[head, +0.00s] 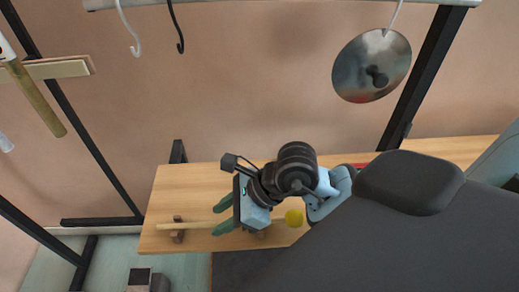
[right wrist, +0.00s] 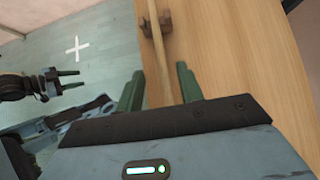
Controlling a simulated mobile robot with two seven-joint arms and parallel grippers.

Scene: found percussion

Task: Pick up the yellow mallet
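The mallet's pale wooden handle (head: 190,225) lies across small brown blocks on the wooden table, and its yellow head (head: 294,217) shows beside my right arm. My right gripper (head: 222,216) is over the handle, with one green finger on each side. In the right wrist view the handle (right wrist: 157,55) runs between the two spread fingers of my right gripper (right wrist: 159,85), with gaps on both sides. The gripper hides the middle of the handle. My left gripper (right wrist: 70,80) shows small in the right wrist view, its dark fingers apart and empty, over the floor.
The wooden table (head: 200,185) is mostly clear around the mallet. A brown support block (head: 177,236) stands under the handle's end. A metal pan lid (head: 371,65) and hooks (head: 133,40) hang above. Dark frame posts (head: 90,150) stand at left. A wooden stick (head: 38,102) hangs at far left.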

